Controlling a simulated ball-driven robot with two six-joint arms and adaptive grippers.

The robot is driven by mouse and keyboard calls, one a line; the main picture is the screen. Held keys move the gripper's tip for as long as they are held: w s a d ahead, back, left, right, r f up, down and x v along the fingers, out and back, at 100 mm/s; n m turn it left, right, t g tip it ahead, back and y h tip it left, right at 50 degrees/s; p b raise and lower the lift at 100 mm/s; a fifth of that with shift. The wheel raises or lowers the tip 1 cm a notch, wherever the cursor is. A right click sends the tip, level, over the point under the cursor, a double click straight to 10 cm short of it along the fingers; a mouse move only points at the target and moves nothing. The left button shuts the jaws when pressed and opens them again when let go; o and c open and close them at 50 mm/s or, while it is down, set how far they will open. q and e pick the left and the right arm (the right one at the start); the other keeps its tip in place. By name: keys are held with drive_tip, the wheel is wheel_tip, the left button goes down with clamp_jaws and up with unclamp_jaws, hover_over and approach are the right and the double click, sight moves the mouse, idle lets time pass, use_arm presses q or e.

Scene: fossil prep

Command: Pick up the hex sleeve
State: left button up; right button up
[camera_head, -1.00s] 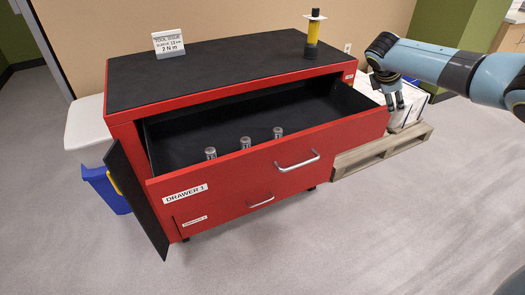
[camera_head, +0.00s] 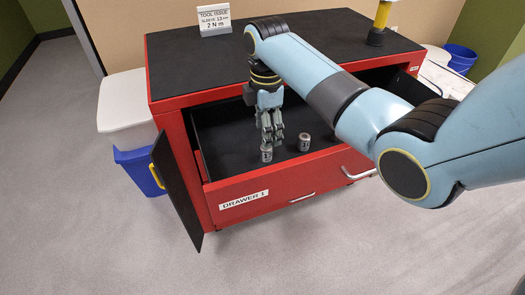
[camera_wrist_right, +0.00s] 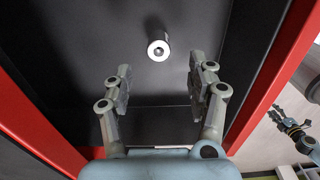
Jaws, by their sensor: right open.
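Two small metal sleeves stand upright in the open red drawer in the head view: the left one (camera_head: 266,154) and another (camera_head: 304,142) to its right. A third is not visible now, where my arm covers the drawer. My right gripper (camera_head: 272,138) points down into the drawer, just behind and above the left sleeve. In the wrist view its two fingers (camera_wrist_right: 158,76) are spread and empty. One round sleeve with a hole (camera_wrist_right: 157,50) shows slightly beyond the fingertips, roughly centred between them. I cannot tell its hex shape.
The red drawer front (camera_head: 285,183) and cabinet top (camera_head: 320,38) bound the opening. A sign (camera_head: 214,20) reading "Tool issue, sleeve 13 mm, 2 N m" and a yellow-handled tool (camera_head: 382,14) stand on top. A dark side panel (camera_head: 175,190) hangs open at left.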

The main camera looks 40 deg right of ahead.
sight(266, 153)
drive_tip(key=shift+w+f, duration=0.1)
drive_tip(key=shift+f, duration=0.85)
wheel_tip(266, 153, down, 5)
drive_tip(key=shift+d+f+b, duration=0.1)
drive_tip(key=shift+b, duration=0.85)
drive_tip(key=shift+c, duration=1.5)
drive_tip(key=c, duration=0.7)
use_arm(q)
wheel_tip(266, 153, down, 2)
drive_tip(key=shift+s+d+f, duration=0.1)
drive_tip(key=shift+s+d, duration=0.05)
use_arm(e)
clamp_jaws()
